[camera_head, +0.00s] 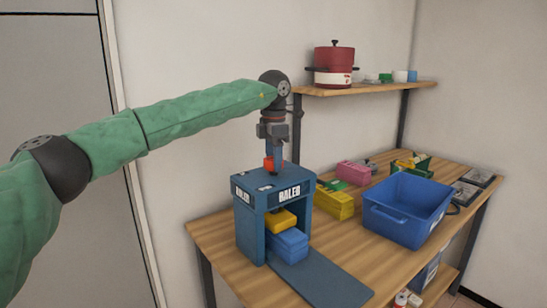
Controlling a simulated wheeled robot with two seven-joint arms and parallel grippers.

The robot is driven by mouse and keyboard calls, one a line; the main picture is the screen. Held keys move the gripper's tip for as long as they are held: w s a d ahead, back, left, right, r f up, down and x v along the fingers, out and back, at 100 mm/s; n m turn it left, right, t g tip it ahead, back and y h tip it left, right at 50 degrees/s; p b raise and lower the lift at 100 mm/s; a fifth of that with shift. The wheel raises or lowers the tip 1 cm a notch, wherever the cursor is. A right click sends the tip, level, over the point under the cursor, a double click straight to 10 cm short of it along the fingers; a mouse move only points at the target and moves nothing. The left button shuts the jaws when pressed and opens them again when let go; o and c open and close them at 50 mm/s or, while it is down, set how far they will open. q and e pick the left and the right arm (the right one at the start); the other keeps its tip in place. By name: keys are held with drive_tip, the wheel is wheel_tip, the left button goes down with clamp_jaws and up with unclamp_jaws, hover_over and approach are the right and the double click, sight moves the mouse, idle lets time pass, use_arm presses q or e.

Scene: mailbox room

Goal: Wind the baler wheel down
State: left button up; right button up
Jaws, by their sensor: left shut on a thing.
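The blue baler (251,235) stands on the left part of the wooden table, with "BALER" labels on its front and side. A yellow block (283,219) lies on a blue block (288,246) in its open front. My left arm reaches in from the left, and my left gripper (272,160) points down above the baler's top. It is shut on a small red part (268,163) at the top centre, which seems to be the wheel or its handle; the fingers hide most of it. My right gripper is not in view.
A blue bin (392,222) stands on the table (337,235) to the right. A blue plate (320,282) extends from the baler's front. A shelf (350,89) with a red pot (334,65) hangs behind.

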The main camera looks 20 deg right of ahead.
use_arm(q)
drive_tip(key=m, duration=0.3)
drive_tip(key=shift+r, duration=0.1)
drive_tip(key=shift+m, duration=0.9)
drive_tip(key=m+p, duration=0.1)
drive_tip(key=m, duration=0.7)
drive_tip(key=m+p, duration=0.1)
drive_tip(key=m, duration=0.3)
drive_tip(key=shift+m, duration=0.3)
drive_tip(key=m, duration=0.2)
drive_tip(key=shift+m, duration=0.4)
drive_tip(key=shift+m+p, duration=0.3)
drive_tip(key=shift+m, duration=0.6)
drive_tip(key=m, duration=0.3)
drive_tip(key=shift+m, duration=0.3)
drive_tip(key=m, duration=0.4)
drive_tip(key=shift+m+p, duration=0.3)
drive_tip(key=shift+p, duration=0.1)
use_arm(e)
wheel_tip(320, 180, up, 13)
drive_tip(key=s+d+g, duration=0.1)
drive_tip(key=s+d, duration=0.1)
use_arm(q)
drive_tip(key=shift+m, duration=0.3)
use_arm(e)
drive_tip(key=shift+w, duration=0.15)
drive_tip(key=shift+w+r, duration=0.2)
